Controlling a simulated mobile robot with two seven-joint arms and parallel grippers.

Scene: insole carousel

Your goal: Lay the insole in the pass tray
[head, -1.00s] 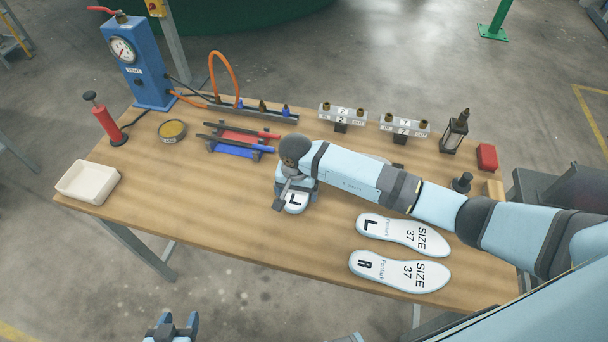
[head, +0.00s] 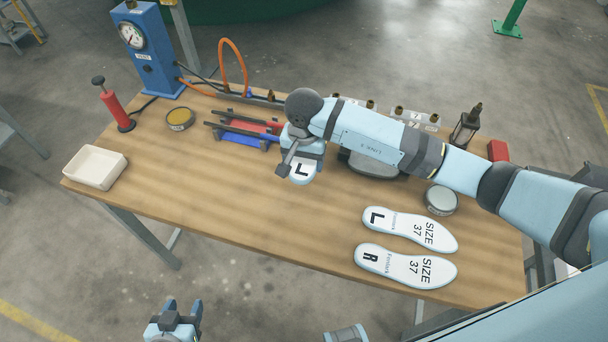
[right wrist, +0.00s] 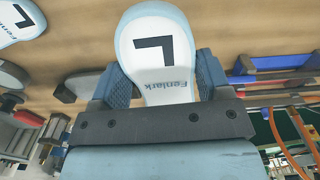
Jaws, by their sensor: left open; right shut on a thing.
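My right gripper (head: 301,160) is shut on a white insole with pale blue edges, marked L (head: 302,172). In the right wrist view the insole (right wrist: 163,55) sits between the two fingers, its L and "Fenlark" print facing the camera. It appears to be held above the table, and its far part is hidden in the head view. A white, shallow, empty tray (head: 96,166) stands at the table's left end, well left of the right gripper. My left gripper (head: 183,308) is open and empty, in front of the table at the bottom of the head view.
Two insoles, L (head: 410,229) and R (head: 406,267), lie on the table's right front. A red pump (head: 116,108), a yellow-topped tin (head: 180,119) and a rack with red and blue parts (head: 243,132) stand behind. A round tin (head: 441,200) is at right. The front left is clear.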

